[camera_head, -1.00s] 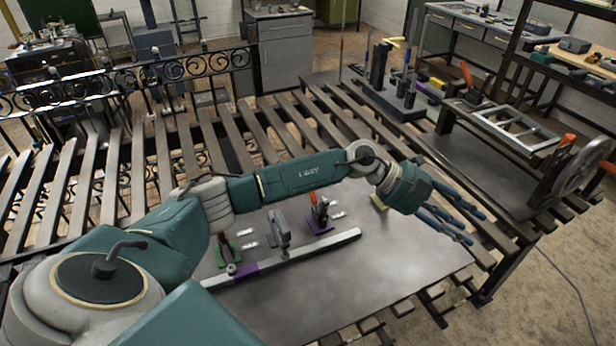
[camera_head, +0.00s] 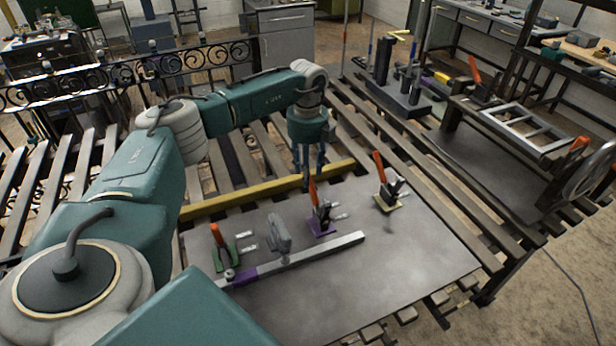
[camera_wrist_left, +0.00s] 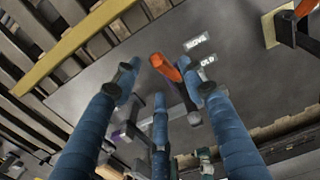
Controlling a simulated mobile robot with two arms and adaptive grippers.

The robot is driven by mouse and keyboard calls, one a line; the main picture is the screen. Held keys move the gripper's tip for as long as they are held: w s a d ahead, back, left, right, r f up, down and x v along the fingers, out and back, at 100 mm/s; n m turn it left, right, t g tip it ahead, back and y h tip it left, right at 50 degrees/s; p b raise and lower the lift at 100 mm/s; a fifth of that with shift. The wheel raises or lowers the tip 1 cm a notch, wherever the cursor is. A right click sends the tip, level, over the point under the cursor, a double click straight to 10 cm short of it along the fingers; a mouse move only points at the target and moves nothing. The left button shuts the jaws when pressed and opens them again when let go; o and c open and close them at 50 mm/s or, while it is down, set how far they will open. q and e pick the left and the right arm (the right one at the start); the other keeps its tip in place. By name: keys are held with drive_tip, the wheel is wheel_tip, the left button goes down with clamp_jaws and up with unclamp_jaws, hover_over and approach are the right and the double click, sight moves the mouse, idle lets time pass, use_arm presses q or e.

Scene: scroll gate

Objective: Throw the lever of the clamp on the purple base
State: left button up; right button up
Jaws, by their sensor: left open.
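The clamp on the purple base (camera_head: 320,228) stands on the grey table, behind the metal bar. Its orange lever (camera_head: 313,192) points up. My left gripper (camera_head: 312,178) hangs fingers down right at the lever's top. In the wrist view the three blue fingers of my left gripper (camera_wrist_left: 160,90) are spread apart, and the orange lever (camera_wrist_left: 165,67) shows between them. They are not closed on it; whether they touch it I cannot tell. The fingers hide part of the clamp. My right gripper is not in view.
A clamp on a yellow base (camera_head: 384,203) stands to the right, its orange lever up. A clamp on a green base (camera_head: 226,262) stands to the left. The metal bar (camera_head: 320,254) lies in front. A yellow beam (camera_head: 260,192) runs along the table's back edge. The front right tabletop is clear.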

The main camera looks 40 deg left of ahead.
sight(312, 188)
use_arm(q)
drive_tip(key=shift+f+p, duration=0.4)
drive_tip(key=shift+f, duration=1.6)
clamp_jaws()
